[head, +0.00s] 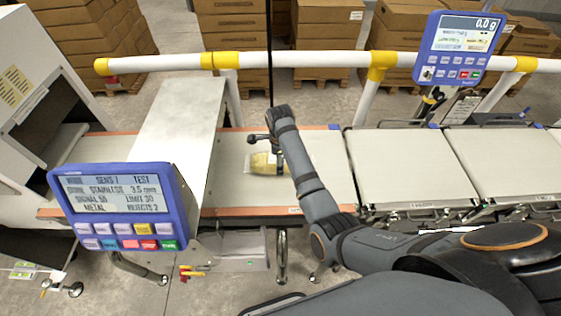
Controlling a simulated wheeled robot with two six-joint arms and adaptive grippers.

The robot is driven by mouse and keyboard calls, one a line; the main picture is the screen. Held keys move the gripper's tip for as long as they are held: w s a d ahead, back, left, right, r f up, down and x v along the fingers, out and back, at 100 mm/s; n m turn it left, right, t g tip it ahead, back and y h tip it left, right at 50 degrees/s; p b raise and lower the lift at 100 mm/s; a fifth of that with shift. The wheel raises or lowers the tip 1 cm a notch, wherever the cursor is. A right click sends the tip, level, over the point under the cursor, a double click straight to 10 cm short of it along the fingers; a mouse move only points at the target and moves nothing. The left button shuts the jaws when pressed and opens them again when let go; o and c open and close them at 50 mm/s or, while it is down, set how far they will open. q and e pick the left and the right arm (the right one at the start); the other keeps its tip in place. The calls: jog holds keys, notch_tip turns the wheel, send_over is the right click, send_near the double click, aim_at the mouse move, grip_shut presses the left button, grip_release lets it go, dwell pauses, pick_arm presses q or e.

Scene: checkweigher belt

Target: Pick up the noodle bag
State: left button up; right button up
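The noodle bag (262,163) is a small yellow, clear-wrapped pack lying on the grey belt (232,185) just right of the slanted metal housing. My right arm reaches in from the right, and its gripper (262,141) is directly over the far side of the bag. The gripper and forearm hide part of the bag's far and right edges. I cannot tell whether the fingers touch the bag or how far apart they are. My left gripper is not in view.
A blue metal-detector panel (121,207) stands at front left, beside the metal housing (165,130). A white guard rail (320,59) with yellow joints runs behind the belt. A blue scale display (459,48) reads 0.0 g. Weighing platforms (404,165) to the right are empty.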

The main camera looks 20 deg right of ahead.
jog(key=f, duration=0.3)
jog(key=shift+w+d+f, duration=0.15)
jog(key=shift+w, duration=0.15)
jog(key=shift+f, duration=0.1)
jog(key=c, duration=1)
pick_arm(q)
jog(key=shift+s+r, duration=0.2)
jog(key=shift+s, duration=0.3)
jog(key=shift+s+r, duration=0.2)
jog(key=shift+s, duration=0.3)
pick_arm(e)
jog(key=c, duration=0.6)
